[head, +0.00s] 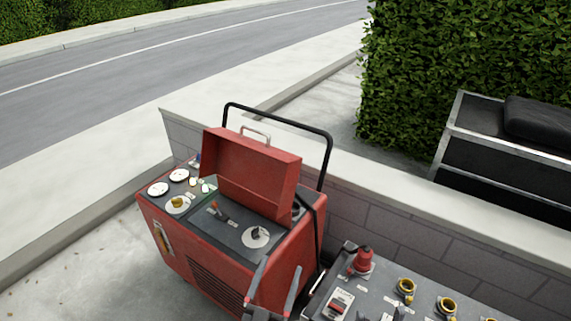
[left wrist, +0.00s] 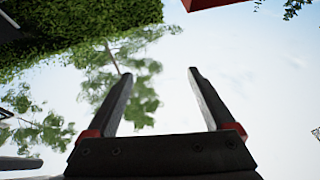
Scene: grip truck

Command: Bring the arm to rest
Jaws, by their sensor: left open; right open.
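My left gripper (head: 281,266) is at the bottom middle of the head view, in front of the right side of the red machine (head: 215,260). Its two grey fingers point up, spread apart, with nothing between them. In the left wrist view the same gripper (left wrist: 160,73) is open and empty against sky and tree leaves. Its fingers touch nothing that I can see. My right gripper does not show clearly in either view.
The red machine has a raised lid (head: 255,175), gauges and a black handle (head: 285,120). A grey control panel (head: 375,290) with a red knob and yellow-rimmed sockets is at the lower right. A low block wall (head: 400,225), a hedge (head: 460,80) and a road (head: 150,60) lie behind.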

